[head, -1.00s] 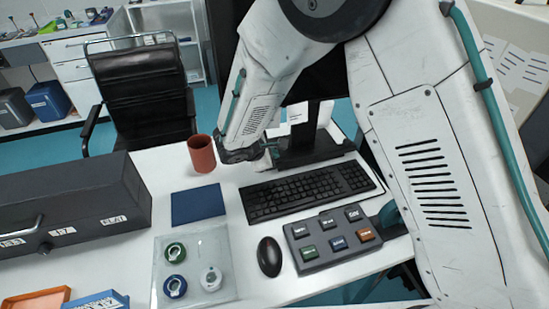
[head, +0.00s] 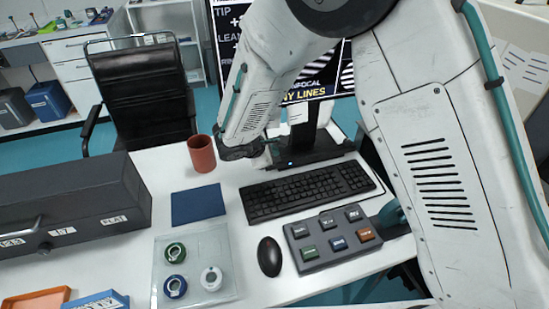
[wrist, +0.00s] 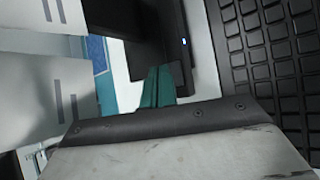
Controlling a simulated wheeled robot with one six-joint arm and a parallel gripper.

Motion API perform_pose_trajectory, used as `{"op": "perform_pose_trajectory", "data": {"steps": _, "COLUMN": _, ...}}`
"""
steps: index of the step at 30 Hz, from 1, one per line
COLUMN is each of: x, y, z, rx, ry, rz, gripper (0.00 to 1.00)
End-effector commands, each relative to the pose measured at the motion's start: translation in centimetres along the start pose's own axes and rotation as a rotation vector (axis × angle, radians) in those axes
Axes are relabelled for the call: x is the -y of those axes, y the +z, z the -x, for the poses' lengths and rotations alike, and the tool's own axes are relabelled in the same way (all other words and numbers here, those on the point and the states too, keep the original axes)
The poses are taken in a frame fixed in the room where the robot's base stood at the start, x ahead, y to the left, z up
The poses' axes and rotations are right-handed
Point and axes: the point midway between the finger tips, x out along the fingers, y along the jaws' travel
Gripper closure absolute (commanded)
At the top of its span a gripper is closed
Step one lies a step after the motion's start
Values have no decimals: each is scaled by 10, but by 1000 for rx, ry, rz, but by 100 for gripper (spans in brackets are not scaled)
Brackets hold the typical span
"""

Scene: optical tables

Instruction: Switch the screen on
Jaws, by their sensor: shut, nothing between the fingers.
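The screen (head: 313,80) stands behind the keyboard in the head view, partly hidden by my arm. It is lit and shows white and yellow text with striped patterns on black. Its dark base (head: 312,156) rests on the white desk, and a small blue light glows on the base; this light also shows in the wrist view (wrist: 185,42). My gripper (head: 270,160) is at the left front edge of the base, low over the desk, its tips partly hidden. In the wrist view its teal fingers (wrist: 158,86) are together and empty, close beside the base. I cannot tell whether they touch it.
A keyboard (head: 305,193), a mouse (head: 270,256) and a button pad (head: 331,239) lie in front of the base. A red-brown cup (head: 202,153) and a blue mat (head: 198,204) are to the left. A dark drawer box (head: 70,205) fills the far left.

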Motion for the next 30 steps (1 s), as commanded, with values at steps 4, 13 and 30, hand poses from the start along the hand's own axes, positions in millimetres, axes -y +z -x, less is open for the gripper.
{"op": "perform_pose_trajectory", "data": {"steps": 4, "x": -8, "y": 8, "z": 11, "rx": -1, "ry": 1, "rz": -4, "gripper": 100}}
{"op": "perform_pose_trajectory", "data": {"steps": 13, "x": -23, "y": 23, "z": 32, "rx": 0, "ry": 2, "rz": -3, "gripper": 100}}
{"op": "perform_pose_trajectory", "data": {"steps": 30, "x": -29, "y": 29, "z": 40, "rx": 0, "ry": 0, "rz": -1, "gripper": 100}}
